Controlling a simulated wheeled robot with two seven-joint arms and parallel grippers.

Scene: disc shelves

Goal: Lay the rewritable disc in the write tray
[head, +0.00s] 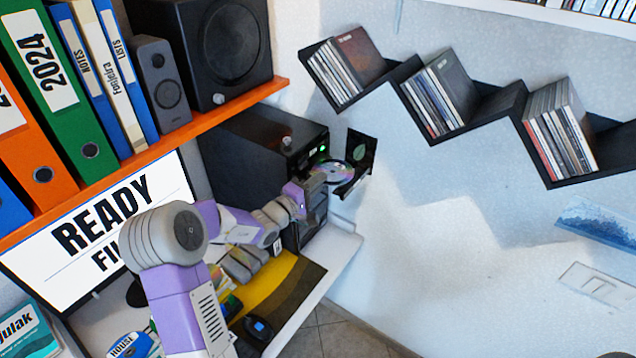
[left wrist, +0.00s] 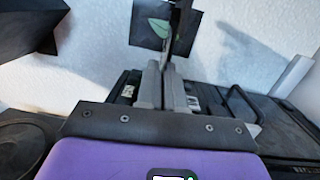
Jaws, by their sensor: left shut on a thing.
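My right gripper is not in view.
Black zigzag shelves (head: 492,108) with cases hang on the wall. An orange shelf (head: 150,150) with binders and speakers runs above the monitor (head: 100,232).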

